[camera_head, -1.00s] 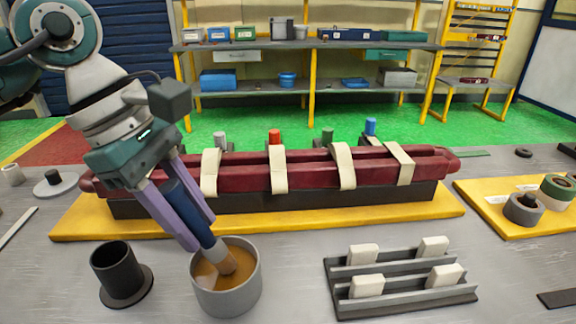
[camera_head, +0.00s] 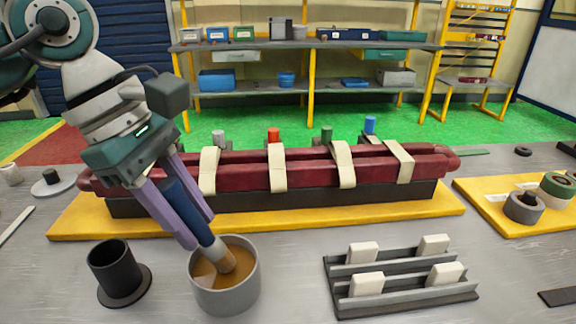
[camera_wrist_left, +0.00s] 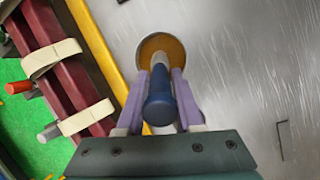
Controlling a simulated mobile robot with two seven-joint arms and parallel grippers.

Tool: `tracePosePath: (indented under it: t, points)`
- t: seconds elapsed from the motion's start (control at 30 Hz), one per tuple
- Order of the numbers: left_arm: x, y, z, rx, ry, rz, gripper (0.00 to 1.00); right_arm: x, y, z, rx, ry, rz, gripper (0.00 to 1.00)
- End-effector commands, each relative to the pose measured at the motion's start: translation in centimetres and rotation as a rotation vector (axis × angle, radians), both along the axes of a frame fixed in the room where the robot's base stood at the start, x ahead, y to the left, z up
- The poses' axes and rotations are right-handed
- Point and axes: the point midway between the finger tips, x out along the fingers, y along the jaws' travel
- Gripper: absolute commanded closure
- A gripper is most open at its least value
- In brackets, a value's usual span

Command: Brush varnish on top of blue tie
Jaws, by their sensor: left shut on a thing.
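My left gripper (camera_head: 182,216) is shut on a brush with a dark blue handle (camera_head: 184,203) and a grey ferrule. The brush is tilted, and its tip is in brown varnish (camera_head: 206,269) inside a grey pot (camera_head: 228,292). The wrist view shows the blue handle (camera_wrist_left: 159,98) between the purple fingers, with the pot (camera_wrist_left: 160,42) beyond it. A dark red coil bar (camera_head: 310,178) lies behind, wrapped by several cream ties. The blue-marked peg (camera_head: 370,126) stands behind the rightmost tie (camera_head: 400,162). My right gripper is not in view.
A black cup holder (camera_head: 112,268) stands left of the pot. A grey rack (camera_head: 400,290) with several white blocks lies to the right. A yellow board (camera_head: 480,196) with spools is at far right. Red (camera_head: 274,136), green and grey pegs stand behind the bar.

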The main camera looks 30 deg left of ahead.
Motion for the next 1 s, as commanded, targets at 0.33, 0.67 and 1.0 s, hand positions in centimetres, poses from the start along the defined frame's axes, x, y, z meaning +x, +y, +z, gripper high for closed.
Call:
tracePosePath:
  t: [0.33, 0.67, 1.0]
  points:
    - [-0.1, 0.1, -0.1, 0.003, 0.006, 0.001, 1.00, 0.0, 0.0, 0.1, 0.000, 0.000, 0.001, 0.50]
    - [-0.1, 0.1, 2.6, 0.002, 0.003, 0.001, 1.00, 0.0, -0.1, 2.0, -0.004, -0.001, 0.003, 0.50]
    - [0.0, 0.0, 5.7, 0.002, 0.001, 0.000, 1.00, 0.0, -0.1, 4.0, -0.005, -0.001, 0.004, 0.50]
